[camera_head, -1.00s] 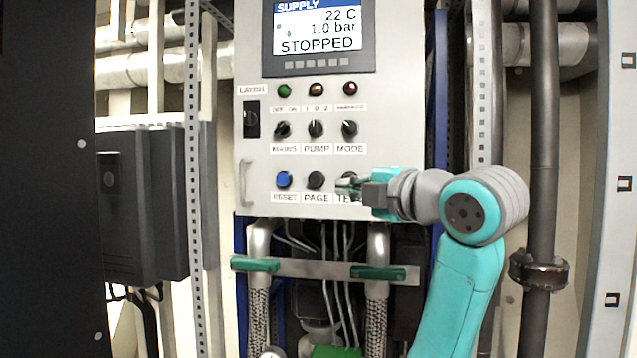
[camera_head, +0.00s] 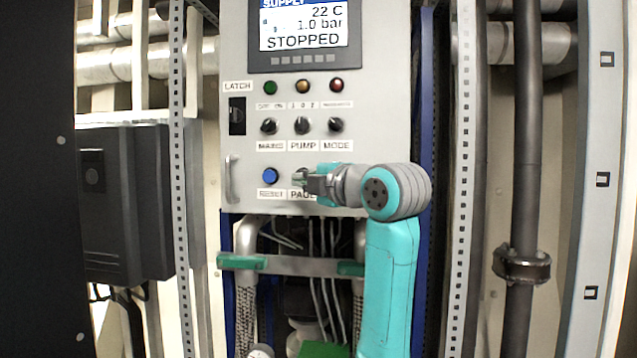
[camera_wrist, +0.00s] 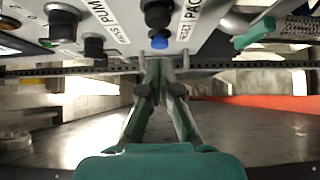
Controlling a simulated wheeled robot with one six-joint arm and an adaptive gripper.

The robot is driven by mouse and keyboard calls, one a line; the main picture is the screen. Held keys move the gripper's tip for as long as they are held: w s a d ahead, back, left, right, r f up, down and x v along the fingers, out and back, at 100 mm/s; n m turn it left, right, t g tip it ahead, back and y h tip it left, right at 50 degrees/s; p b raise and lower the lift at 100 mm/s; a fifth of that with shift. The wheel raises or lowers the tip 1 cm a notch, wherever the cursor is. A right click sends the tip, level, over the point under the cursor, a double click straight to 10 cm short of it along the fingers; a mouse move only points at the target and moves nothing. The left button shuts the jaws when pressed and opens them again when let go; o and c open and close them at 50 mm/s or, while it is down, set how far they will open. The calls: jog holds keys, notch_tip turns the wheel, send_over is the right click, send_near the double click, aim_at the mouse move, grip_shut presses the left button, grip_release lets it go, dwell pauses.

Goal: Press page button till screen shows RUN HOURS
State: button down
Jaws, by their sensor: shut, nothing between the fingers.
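The screen (camera_head: 304,25) shows a SUPPLY page with 22 C, 1.0 bar and STOPPED; its top is cut off. The PAGE button is mostly hidden behind my gripper (camera_head: 301,181) in the head view; part of its PAGE label (camera_head: 302,195) shows below. In the wrist view, a black button (camera_wrist: 157,14) stands beside the PAGE label, with the blue RESET button (camera_wrist: 160,41) beyond it. My gripper (camera_wrist: 159,64) is shut and empty, its tips close to the panel at the PAGE button. I cannot tell whether they touch it.
The blue RESET button (camera_head: 270,176) is just left of my gripper. Above are the MAINS (camera_head: 269,126), PUMP (camera_head: 302,125) and MODE (camera_head: 336,125) knobs. A handle (camera_head: 231,178) is at the panel's left edge. A green-clamped bar (camera_head: 300,264) crosses below.

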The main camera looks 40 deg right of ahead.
jog(key=shift+w+d, duration=1.4)
jog(key=shift+d, duration=0.15)
